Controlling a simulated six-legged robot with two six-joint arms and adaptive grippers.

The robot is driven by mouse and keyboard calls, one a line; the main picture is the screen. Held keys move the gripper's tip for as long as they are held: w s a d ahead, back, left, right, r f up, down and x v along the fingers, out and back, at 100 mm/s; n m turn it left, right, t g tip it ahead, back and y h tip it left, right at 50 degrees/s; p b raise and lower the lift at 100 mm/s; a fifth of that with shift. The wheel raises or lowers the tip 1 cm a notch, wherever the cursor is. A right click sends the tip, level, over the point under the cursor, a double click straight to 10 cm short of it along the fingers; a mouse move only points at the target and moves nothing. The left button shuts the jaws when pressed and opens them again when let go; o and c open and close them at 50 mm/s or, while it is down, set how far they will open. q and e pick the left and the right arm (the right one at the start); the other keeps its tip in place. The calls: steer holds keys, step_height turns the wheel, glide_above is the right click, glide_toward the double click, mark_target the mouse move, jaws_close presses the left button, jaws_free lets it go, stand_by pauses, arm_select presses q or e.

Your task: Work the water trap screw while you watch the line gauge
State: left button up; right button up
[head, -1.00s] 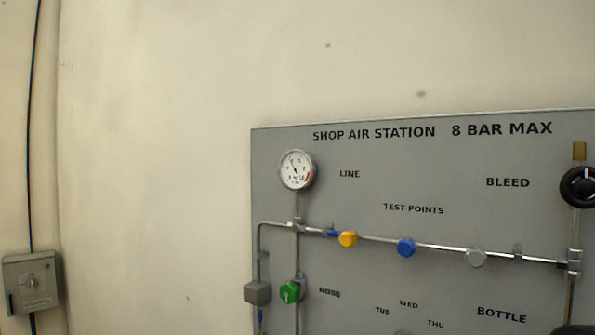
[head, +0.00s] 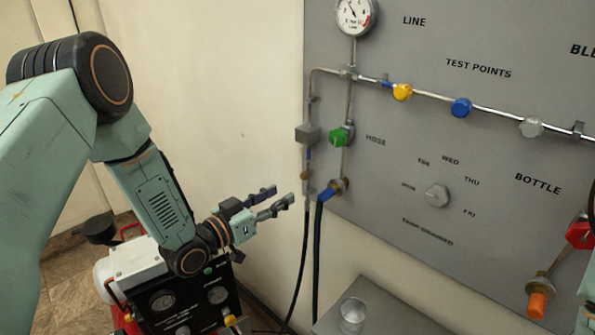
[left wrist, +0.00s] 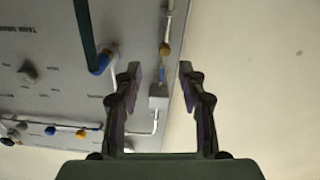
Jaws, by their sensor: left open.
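The line gauge (head: 355,15), white-faced with a red mark, is at the top of the panel, its top cut off. Its needle is too small to read exactly. Below and left of it hangs a grey block (head: 307,134) with a blue piece and a small brass knob (head: 306,175) under it, which looks like the water trap screw. My left gripper (head: 282,196) is open and empty, pointing at the panel just left of and below the knob. In the left wrist view the knob (left wrist: 165,49) shows upside down between the open fingers, apart from them. My right gripper is not in view.
A green knob (head: 341,138) and a blue-handled valve (head: 327,193) with a dark hose sit close right of the knob. A day dial (head: 437,195) is further right. A clear cup (head: 352,315) stands on a grey surface below. A compressor (head: 137,270) stands under my left arm.

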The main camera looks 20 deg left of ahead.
mark_target(302, 176)
arm_select(q)
steer(key=shift+m+t, duration=0.3)
steer(key=shift+m, duration=0.6)
steer(key=x, duration=0.7)
steer(key=shift+w+a+r, duration=0.15)
steer(key=shift+w+r, duration=0.05)
steer(key=shift+w, duration=0.35)
jaws_close()
